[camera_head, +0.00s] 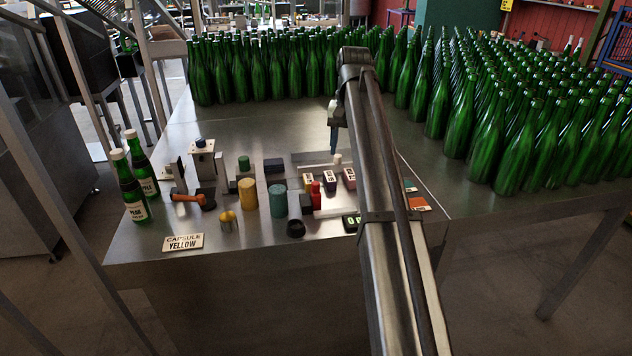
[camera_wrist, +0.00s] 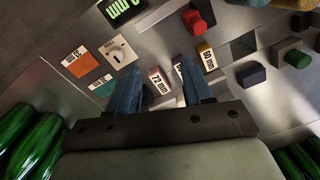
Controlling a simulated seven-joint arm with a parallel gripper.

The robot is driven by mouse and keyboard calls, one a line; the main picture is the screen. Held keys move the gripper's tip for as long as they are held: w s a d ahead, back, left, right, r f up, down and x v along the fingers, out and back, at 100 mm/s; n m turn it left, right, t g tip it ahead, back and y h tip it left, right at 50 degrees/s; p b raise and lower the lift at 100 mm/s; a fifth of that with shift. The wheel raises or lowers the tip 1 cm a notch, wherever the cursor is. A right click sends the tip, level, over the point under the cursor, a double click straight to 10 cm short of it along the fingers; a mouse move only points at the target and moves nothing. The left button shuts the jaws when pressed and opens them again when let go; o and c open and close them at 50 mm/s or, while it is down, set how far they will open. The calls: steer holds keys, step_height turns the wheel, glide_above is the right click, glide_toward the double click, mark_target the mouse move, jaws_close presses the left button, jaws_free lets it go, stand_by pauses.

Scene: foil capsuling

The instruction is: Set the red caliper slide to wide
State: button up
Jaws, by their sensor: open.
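The red caliper slide (camera_head: 316,196) stands on the bench in the head view, left of my arm. It also shows at the top of the wrist view (camera_wrist: 195,22), beside a dark rail. A dark display with green digits (camera_head: 350,222) is near it, and partly shows in the wrist view (camera_wrist: 124,10). My gripper (camera_head: 333,140) is above the bench, farther back than the slide. In the wrist view its two blue fingers are apart and empty (camera_wrist: 160,62), apart from the red slide. Which setting the slide has cannot be read.
Small blocks marked in mm, such as the 72 mm block (camera_wrist: 159,79), lie below my fingers. A white dial (camera_wrist: 117,52) and orange card (camera_wrist: 83,65) are beside them. Yellow (camera_head: 248,194) and teal (camera_head: 278,199) cylinders stand left of the slide. Green bottles (camera_head: 270,70) crowd the back and right.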

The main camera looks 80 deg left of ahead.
step_height(320, 180, up, 3)
steer(key=n, duration=0.1)
glide_above(316, 183)
steer(key=shift+t, duration=0.3)
step_height(316, 183, down, 14)
steer(key=shift+a+r, duration=0.1)
jaws_close()
stand_by(0.4)
